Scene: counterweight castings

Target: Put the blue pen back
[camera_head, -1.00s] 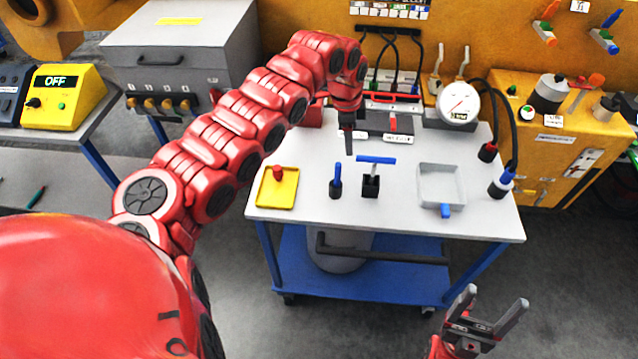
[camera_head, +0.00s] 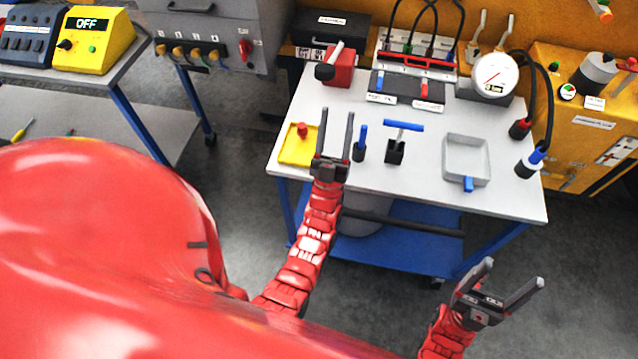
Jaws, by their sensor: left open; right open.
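A slim upright piece (camera_head: 361,142), blue above and black below, stands on the grey tabletop (camera_head: 425,185); I cannot tell for sure that it is the blue pen. A black block (camera_head: 396,151) with a blue crossbar (camera_head: 404,125) stands just right of it. A blue piece (camera_head: 468,184) sits at the front of a grey square tray (camera_head: 466,140). My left gripper (camera_head: 337,112) is open and empty, between the yellow tray (camera_head: 299,157) and the slim blue piece, its fingers pointing away from me. My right gripper (camera_head: 514,273) is open and empty, in front of the table's right side.
A red box (camera_head: 337,68), black panels (camera_head: 405,90) and a round gauge (camera_head: 494,74) line the back of the table. A red knob (camera_head: 302,129) stands on the yellow tray. Black hoses stand at the right edge. The tabletop's front strip is mostly clear.

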